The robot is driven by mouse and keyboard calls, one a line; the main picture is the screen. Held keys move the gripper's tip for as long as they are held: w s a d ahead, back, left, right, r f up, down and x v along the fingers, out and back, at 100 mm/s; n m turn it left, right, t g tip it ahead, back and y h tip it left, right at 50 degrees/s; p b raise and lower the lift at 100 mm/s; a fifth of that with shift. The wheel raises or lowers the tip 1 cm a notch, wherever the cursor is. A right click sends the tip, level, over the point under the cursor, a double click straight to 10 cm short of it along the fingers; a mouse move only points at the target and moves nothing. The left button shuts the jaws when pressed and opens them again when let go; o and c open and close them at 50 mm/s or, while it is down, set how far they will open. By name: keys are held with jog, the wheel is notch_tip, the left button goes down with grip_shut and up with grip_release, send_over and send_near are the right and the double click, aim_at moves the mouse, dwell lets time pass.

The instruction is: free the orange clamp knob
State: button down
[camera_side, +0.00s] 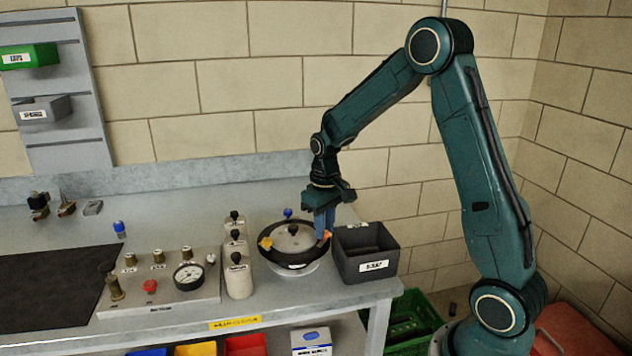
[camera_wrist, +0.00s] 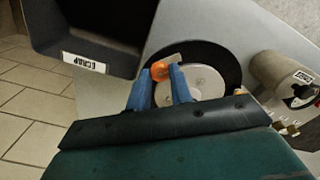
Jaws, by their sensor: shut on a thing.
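The orange clamp knob (camera_wrist: 158,72) sits between the two blue fingertips of my gripper (camera_wrist: 161,80) in the wrist view. In the side view only a bit of the knob (camera_side: 327,235) shows at the right rim of the round vessel (camera_side: 292,262), below my gripper (camera_side: 322,226). My gripper points down and is shut on the knob. The vessel has a black ring and a pale metal lid (camera_side: 294,238) with a black centre handle. A yellow-orange knob (camera_side: 266,243) is on its left rim and a blue knob (camera_side: 287,212) at its back.
A dark open bin (camera_side: 366,252) stands close to the right of the vessel, near the bench edge; its label (camera_wrist: 84,62) shows in the wrist view. White cylinders (camera_side: 237,275) with black knobs stand close on the left. A gauge panel (camera_side: 160,285) lies further left.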

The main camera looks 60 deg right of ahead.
jog(key=shift+n, duration=1.4)
jog(key=c, duration=1.3)
grip_release()
jog(key=shift+o, duration=0.2)
notch_tip(320, 180, up, 14)
jog(key=shift+s+a, duration=0.1)
